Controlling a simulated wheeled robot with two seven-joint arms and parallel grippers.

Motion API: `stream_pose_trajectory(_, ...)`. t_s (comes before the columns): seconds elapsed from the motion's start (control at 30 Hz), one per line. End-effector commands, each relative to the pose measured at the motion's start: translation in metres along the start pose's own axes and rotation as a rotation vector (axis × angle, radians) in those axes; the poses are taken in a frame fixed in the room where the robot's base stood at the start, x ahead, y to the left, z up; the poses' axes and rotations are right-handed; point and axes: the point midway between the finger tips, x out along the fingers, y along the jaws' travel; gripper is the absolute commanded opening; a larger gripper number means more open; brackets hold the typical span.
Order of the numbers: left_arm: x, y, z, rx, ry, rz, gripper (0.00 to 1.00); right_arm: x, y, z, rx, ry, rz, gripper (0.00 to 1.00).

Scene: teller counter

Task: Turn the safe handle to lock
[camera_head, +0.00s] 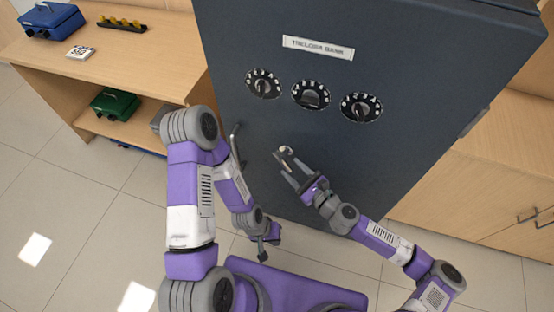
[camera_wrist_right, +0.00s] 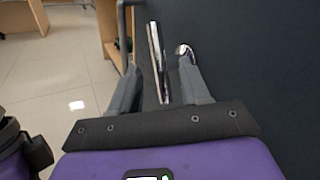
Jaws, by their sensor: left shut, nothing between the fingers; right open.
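The dark blue-grey safe (camera_head: 400,60) stands upright, with its door face toward me. A small silver handle (camera_head: 286,150) is on the door below the dials. My right gripper (camera_head: 290,166) is open at this handle. In the right wrist view the silver handle (camera_wrist_right: 156,60) lies between the spread fingers of the right gripper (camera_wrist_right: 160,80), and its rounded end is near the right fingertip. I cannot tell whether a finger touches it. My left gripper (camera_head: 271,238) is shut and empty, low in front of the safe and apart from it.
Three dials (camera_head: 311,95) sit under a name plate (camera_head: 318,48). A grey pull bar (camera_head: 235,142) stands at the door's left edge. A wooden desk (camera_head: 150,60) with blue and green boxes is left; wooden cabinets (camera_head: 450,195) are right. Tiled floor is clear at lower left.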

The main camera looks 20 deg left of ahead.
Motion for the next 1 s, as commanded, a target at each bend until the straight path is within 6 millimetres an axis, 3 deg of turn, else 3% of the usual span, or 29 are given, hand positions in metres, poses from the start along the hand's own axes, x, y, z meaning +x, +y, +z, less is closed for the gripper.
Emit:
stream_pose_trajectory(0.2,0.008,-0.003,0.0,0.0,0.0,0.0,0.0,0.035,0.003,0.0,-0.003,-0.002,0.007,0.46)
stream_pose_trajectory(0.4,0.013,-0.005,-0.001,0.0,0.0,0.0,0.0,0.058,0.003,0.0,-0.003,-0.001,0.006,0.46)
stream_pose_trajectory(0.8,0.014,-0.005,-0.001,0.0,0.0,0.0,0.0,0.065,0.002,0.001,-0.002,-0.001,0.005,0.46)
stream_pose_trajectory(1.0,0.014,-0.005,-0.001,0.0,0.0,0.0,0.0,0.065,0.002,0.001,-0.002,-0.001,0.005,0.16)
